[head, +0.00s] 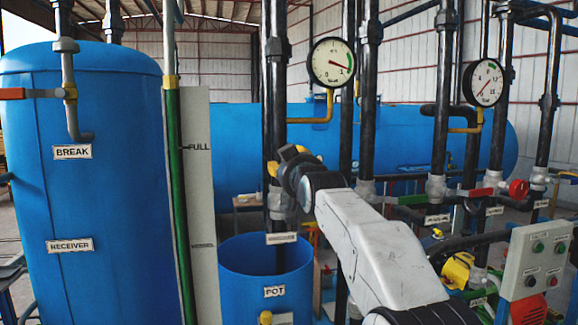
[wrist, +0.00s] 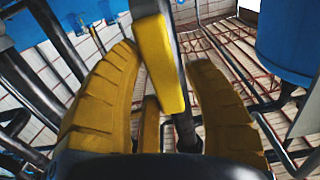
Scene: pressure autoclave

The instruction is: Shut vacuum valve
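A yellow lever handle (wrist: 163,62) stands between the fingers of my gripper (wrist: 162,70) in the wrist view. The two yellow ribbed fingers are spread apart on either side of it, and I see no clear contact. In the head view my gripper (head: 284,162) is at the dark vertical pipe (head: 275,100) above the blue pot, with small yellow parts beside it. My wrist and gripper hide most of the valve there. The label (head: 281,238) below it is too small to read, so I cannot confirm that this is the vacuum valve.
The blue receiver tank (head: 110,200) fills the left. The open blue pot (head: 235,285) stands below my gripper. Two gauges (head: 331,62) (head: 483,82) hang among black pipes. A red valve handle (head: 518,189) and a control panel (head: 537,262) are at the right.

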